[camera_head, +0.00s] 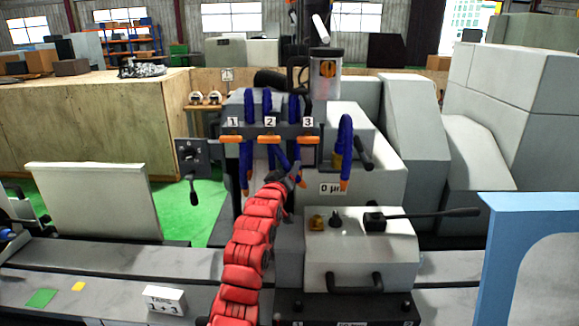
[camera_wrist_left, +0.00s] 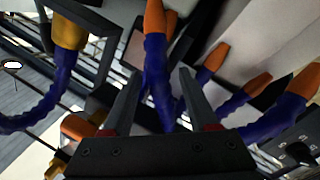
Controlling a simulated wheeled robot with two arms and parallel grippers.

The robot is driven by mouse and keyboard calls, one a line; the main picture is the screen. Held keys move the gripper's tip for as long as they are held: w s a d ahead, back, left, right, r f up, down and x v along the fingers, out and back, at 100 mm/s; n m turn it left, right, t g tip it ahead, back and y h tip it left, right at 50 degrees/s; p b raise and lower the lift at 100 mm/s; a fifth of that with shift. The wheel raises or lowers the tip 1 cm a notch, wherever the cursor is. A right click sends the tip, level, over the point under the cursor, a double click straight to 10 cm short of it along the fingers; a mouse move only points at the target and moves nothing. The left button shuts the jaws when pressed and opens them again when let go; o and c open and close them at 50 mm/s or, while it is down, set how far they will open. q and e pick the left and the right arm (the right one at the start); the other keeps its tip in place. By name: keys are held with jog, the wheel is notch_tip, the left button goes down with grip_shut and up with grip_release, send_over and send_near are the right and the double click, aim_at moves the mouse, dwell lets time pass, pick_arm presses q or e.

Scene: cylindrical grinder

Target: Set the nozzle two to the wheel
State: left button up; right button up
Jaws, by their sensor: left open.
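Three blue hoses hang from a manifold (camera_head: 290,130) labelled 1, 2 and 3. The hose of nozzle two (camera_head: 281,155) runs down below label 2, and its lower end is hidden by my gripper. My left gripper (camera_head: 292,174) is at the lower end of the middle hoses. In the left wrist view my left gripper (camera_wrist_left: 158,78) is open, with a blue hose (camera_wrist_left: 157,85) with an orange tip showing between its fingers. I cannot tell whether they touch it. I cannot make out the grinding wheel. My right gripper is not in view.
Nozzle one (camera_head: 246,165) hangs close to the left, and another hose (camera_head: 345,150) hangs to the right. Orange levers (camera_head: 270,139) line the manifold. A grey box with a black lever (camera_head: 430,215) stands at right. A blue frame (camera_head: 530,215) stands at far right.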

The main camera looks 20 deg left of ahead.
pick_arm(q)
jog(key=shift+w+f, duration=0.15)
jog(key=shift+w, duration=0.45)
grip_shut()
dwell(1.2)
